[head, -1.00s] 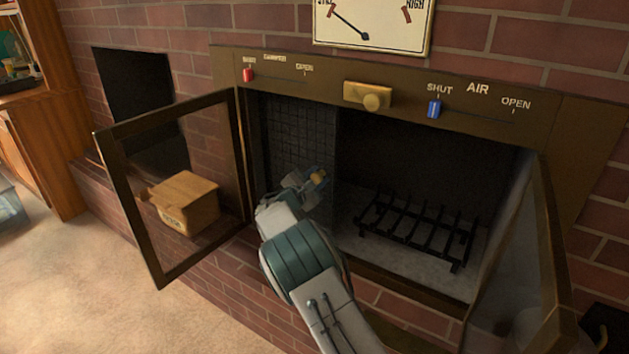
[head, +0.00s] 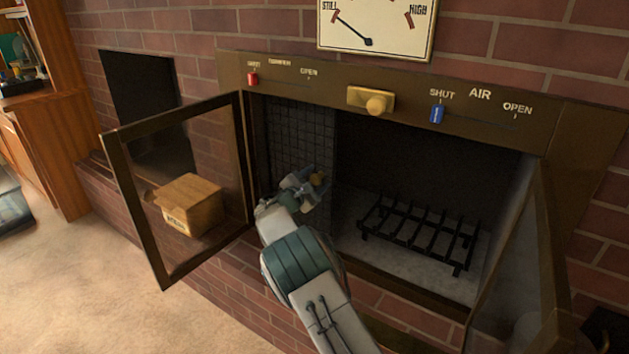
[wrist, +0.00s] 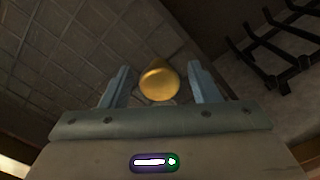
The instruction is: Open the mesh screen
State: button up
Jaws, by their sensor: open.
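The mesh screen (head: 298,135) is a dark grid panel covering the left part of the fireplace opening; it also fills the left of the wrist view (wrist: 60,55). The right part of the opening is uncovered. A rounded brass knob (wrist: 159,84) sits between my two fingers in the wrist view, with a gap on each side. My gripper (head: 312,182) is open, low by the screen's right edge in the head view. The knob looks small there, and my gripper partly hides the lower screen.
A framed glass door (head: 108,190) stands swung out at left, another (head: 545,235) at right. A black grate (head: 420,232) lies inside the firebox. A cardboard box (head: 190,205) shows through the left door. A control panel (head: 330,80) runs above the opening.

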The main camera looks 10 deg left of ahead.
jog(key=shift+s, duration=0.1)
jog(key=p+v, duration=0.3)
jog(key=v, duration=1)
jog(key=shift+s, duration=0.3)
jog(key=shift+a+f, duration=0.1)
jog(key=shift+a, duration=0.05)
